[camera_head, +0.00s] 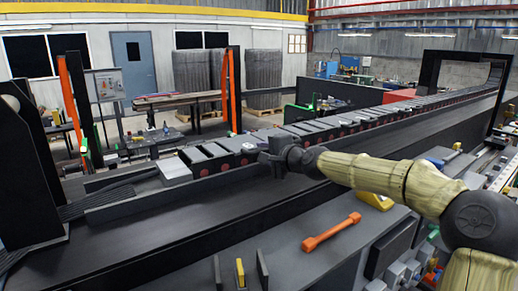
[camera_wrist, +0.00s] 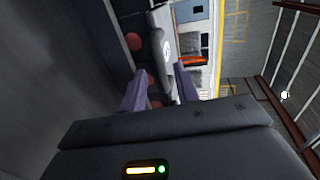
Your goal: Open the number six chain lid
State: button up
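The drag chain (camera_head: 320,128) is a long row of dark box links with grey lids and red round marks on the near side. My gripper (camera_head: 268,158) is at the near side of the row, toward its left end. In the wrist view my gripper (camera_wrist: 160,88) has its two purple-grey fingers apart. A grey rounded piece with a white round mark (camera_wrist: 163,45), seemingly a chain lid, lies ahead of and partly between the fingers. I cannot tell whether they touch it. Lid numbers are too small to read, and my gripper hides part of the row.
An orange bar tool (camera_head: 331,232) lies on the near grey bench, with a yellow block (camera_head: 376,201) to its right. A dark frame (camera_head: 430,72) arches over the far right end of the chain. The dark near track (camera_head: 170,225) is clear at left.

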aim_at(259, 151)
jog(key=shift+r+p+x, duration=0.2)
jog(key=shift+p+x, duration=0.15)
jog(key=shift+x, duration=0.6)
jog(key=shift+w+a+f, duration=0.35)
jog(key=shift+w, duration=0.2)
grip_shut()
